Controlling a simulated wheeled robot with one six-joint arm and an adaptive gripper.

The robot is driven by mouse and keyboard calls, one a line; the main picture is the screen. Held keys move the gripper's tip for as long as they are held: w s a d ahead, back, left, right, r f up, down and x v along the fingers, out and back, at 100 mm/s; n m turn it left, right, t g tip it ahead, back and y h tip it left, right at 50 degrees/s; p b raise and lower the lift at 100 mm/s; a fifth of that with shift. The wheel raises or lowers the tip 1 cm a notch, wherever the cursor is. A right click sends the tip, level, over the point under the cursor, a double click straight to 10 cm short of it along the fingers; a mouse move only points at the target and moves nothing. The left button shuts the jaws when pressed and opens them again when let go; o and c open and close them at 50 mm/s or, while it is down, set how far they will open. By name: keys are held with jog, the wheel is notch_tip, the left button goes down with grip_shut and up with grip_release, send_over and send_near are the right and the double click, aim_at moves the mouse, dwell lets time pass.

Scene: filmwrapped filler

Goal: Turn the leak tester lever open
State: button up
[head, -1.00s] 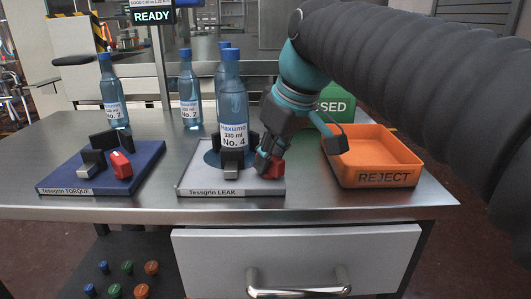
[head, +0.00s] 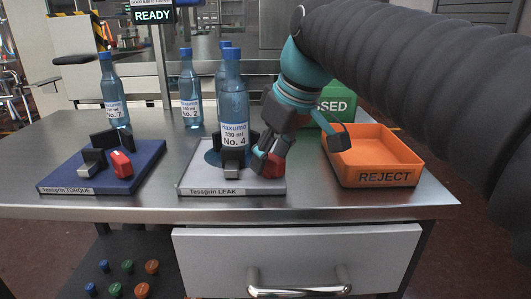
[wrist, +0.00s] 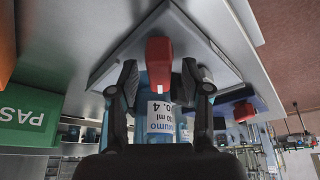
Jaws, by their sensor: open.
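The leak tester (head: 205,181) is a pale plate labelled "Tessgrin LEAK" on the steel bench. Bottle No. 4 (head: 233,105) stands upright on it behind a grey block (head: 232,168). Its red lever (head: 273,167) is at the plate's right side, partly hidden by my fingers in the head view. My gripper (head: 267,156) is open at the lever. In the wrist view, the red lever (wrist: 159,62) shows between and slightly beyond the two spread fingertips (wrist: 160,80), with a gap on each side. I cannot tell whether the lever's position is open or closed.
The orange REJECT tray (head: 385,178) stands close to the right of my gripper, with a green box (head: 333,100) behind. A blue torque tester (head: 60,178) with bottle No. 7 (head: 108,90) is at left. Bottle No. 2 (head: 188,95) stands behind.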

jog(key=v, duration=1.1)
jog(key=shift+s+r, duration=0.15)
jog(key=shift+r, duration=0.15)
jog(key=shift+d, duration=0.15)
